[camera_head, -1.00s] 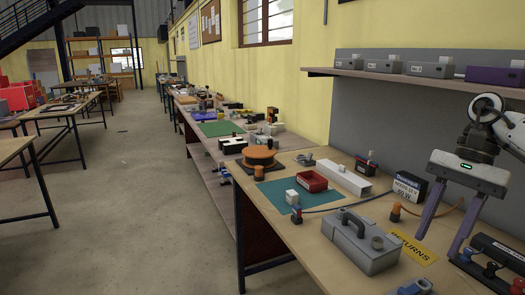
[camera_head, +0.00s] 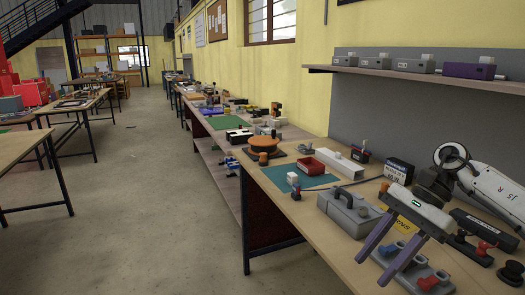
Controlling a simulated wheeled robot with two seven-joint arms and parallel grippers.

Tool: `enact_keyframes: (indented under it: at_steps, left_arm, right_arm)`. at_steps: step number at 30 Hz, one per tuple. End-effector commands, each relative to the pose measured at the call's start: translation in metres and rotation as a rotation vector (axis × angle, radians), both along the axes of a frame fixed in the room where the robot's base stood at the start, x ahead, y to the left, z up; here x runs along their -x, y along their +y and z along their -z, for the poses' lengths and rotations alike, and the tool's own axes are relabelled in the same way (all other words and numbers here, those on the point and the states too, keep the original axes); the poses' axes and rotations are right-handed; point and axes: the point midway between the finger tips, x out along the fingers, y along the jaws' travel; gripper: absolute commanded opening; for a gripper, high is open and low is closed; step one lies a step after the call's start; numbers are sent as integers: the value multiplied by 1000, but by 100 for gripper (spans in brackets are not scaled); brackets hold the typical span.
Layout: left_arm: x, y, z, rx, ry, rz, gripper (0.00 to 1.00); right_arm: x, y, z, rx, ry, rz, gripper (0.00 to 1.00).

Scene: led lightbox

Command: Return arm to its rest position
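My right arm (camera_head: 490,190) comes in from the right over the near workbench (camera_head: 290,215). My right gripper (camera_head: 373,268) points down and to the left, near the bench's front edge. Its two purple fingers are spread apart, with nothing seen between them. It hangs in front of a grey box with a handle (camera_head: 348,210) and partly hides a yellow sign (camera_head: 402,224). Whether the fingertips touch the bench cannot be told. My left gripper is not in view.
A black labelled box (camera_head: 397,172), a red bin (camera_head: 331,163), a white channel (camera_head: 341,164) and a teal mat (camera_head: 275,174) lie on the bench. Knobbed switches (camera_head: 430,281) stand beside the fingers. A shelf (camera_head: 420,77) runs above. The floor (camera_head: 150,210) at left is clear.

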Motion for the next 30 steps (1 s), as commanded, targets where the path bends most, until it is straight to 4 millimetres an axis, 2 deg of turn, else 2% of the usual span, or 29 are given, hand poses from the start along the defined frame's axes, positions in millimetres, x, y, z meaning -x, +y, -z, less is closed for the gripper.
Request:
enact_keyframes:
  at_steps: [1, 5, 9, 12, 15, 18, 20, 22, 26, 27, 28, 30]
  left_arm:
    - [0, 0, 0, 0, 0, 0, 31]
    - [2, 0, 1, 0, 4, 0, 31]
    - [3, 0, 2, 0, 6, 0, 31]
    - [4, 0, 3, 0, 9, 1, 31]
    - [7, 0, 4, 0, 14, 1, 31]
    - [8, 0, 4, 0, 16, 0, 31]
    - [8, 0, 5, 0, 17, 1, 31]
    - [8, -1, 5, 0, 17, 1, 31]
    - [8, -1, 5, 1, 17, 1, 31]
    - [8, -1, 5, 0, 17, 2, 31]
    - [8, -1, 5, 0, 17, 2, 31]
    - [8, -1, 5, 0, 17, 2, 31]
  right_arm:
    - [3, 20, 11, -46, 25, 17, 40]
    - [10, 82, 35, -216, 119, 113, 40]
    - [26, 164, 49, -490, 340, 310, 40]
    - [33, 206, 48, -688, 563, 491, 40]
    - [34, 229, 46, -868, 827, 689, 40]
    - [28, 232, 53, -1029, 1126, 904, 40]
    - [24, 226, 63, -1116, 1316, 1040, 40]
    - [21, 213, 82, -1207, 1549, 1200, 40]
    - [28, 175, 139, -1353, 2000, 1508, 40]
    - [35, 162, 161, -1392, 2140, 1606, 40]
    - [43, 152, 179, 1419, -2242, -1677, 40]
    - [68, 128, 221, 1228, -2062, -1529, 40]
